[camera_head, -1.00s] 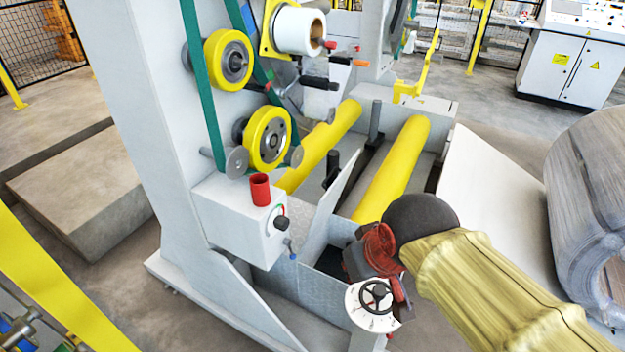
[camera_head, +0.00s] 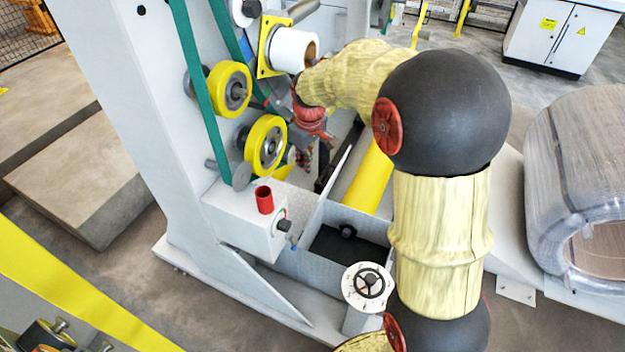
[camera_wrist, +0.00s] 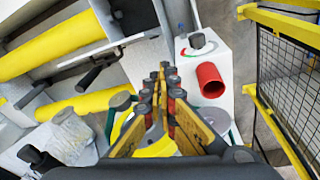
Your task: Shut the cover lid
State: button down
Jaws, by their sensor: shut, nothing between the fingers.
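A light grey plate (camera_head: 322,194) stands tilted up at the left side of an open, dark-floored box (camera_head: 340,251). It looks like the cover lid, but I cannot be sure. A black handle (camera_head: 325,178) shows near the plate; a black handle also shows in the wrist view (camera_wrist: 88,78). My gripper (camera_head: 303,158) is behind the plate, close to the lower yellow wheel and apart from the plate as far as I can see. In the wrist view my gripper (camera_wrist: 165,82) has its fingers together, with nothing between them. My arm hides part of the box's far side.
A grey control box (camera_head: 245,222) with a red cup (camera_head: 265,200) stands left of the open box. Yellow wheels (camera_head: 268,147) and a green belt (camera_head: 200,90) are close to my gripper. A white handwheel (camera_head: 367,287) is in front. A wrapped coil (camera_head: 575,170) stands at right.

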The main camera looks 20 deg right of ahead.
jog(key=w+d+f+n+g+p, duration=0.2)
jog(key=w+f+n+p, duration=0.1)
jog(key=w+f+p, duration=0.8)
jog(key=s+d+f+p, duration=0.1)
jog(key=s+d+f, duration=0.2)
jog(key=f, duration=0.9)
jog(key=shift+p, duration=0.4)
jog(key=shift+s, duration=0.1)
